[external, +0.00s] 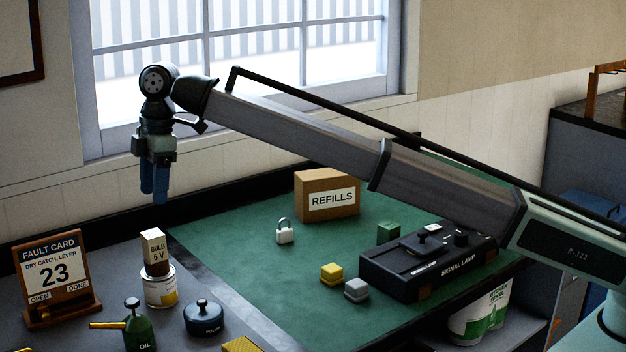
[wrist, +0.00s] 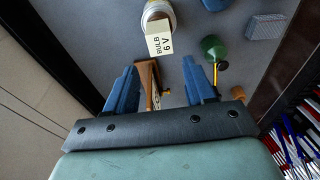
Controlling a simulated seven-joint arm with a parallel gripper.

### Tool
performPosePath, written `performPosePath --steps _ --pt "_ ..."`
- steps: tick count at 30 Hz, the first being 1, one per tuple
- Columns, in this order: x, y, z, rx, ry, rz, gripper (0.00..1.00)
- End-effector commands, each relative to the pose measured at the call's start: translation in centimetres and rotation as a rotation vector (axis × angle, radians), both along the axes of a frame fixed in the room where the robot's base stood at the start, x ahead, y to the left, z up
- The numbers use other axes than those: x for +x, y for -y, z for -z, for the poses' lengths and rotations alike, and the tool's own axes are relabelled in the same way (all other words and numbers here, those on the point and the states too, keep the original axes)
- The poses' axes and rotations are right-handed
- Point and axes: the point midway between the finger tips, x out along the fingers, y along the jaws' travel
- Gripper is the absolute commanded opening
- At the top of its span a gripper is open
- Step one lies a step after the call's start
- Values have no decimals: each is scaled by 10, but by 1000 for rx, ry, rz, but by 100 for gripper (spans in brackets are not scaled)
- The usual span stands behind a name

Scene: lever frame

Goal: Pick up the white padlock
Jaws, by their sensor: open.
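The white padlock (external: 285,236) stands on the green mat in the external view, left of and in front of the REFILLS box. Its shackle points up. My gripper (external: 154,200) hangs high to the left of the padlock, fingers down, well apart from it. In the wrist view my gripper (wrist: 162,90) shows two blue fingers spread with a gap between them and nothing held. The padlock does not show in the wrist view.
The REFILLS box (external: 327,194), a green block (external: 388,231), a yellow block (external: 331,273), a grey block (external: 356,290) and the signal lamp box (external: 425,262) are on the mat (external: 230,262). Left stand the BULB box (external: 154,247) on a can, an oil can (external: 138,330) and a fault card (external: 54,277).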

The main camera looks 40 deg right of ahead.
Motion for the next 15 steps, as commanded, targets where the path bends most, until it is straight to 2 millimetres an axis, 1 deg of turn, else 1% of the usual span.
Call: performPosePath --steps 2,5,8,11,12,14,15 --pt "1 1 0 0 0 1 54" --pt "11 11 0 0 0 16 54" --pt "36 36 2 -2 -2 51 54" --pt "68 79 10 -5 -6 104 54" --pt "79 101 14 -7 -7 127 54" --pt "91 133 22 -10 -11 161 54" --pt "97 153 28 -13 -12 181 54"
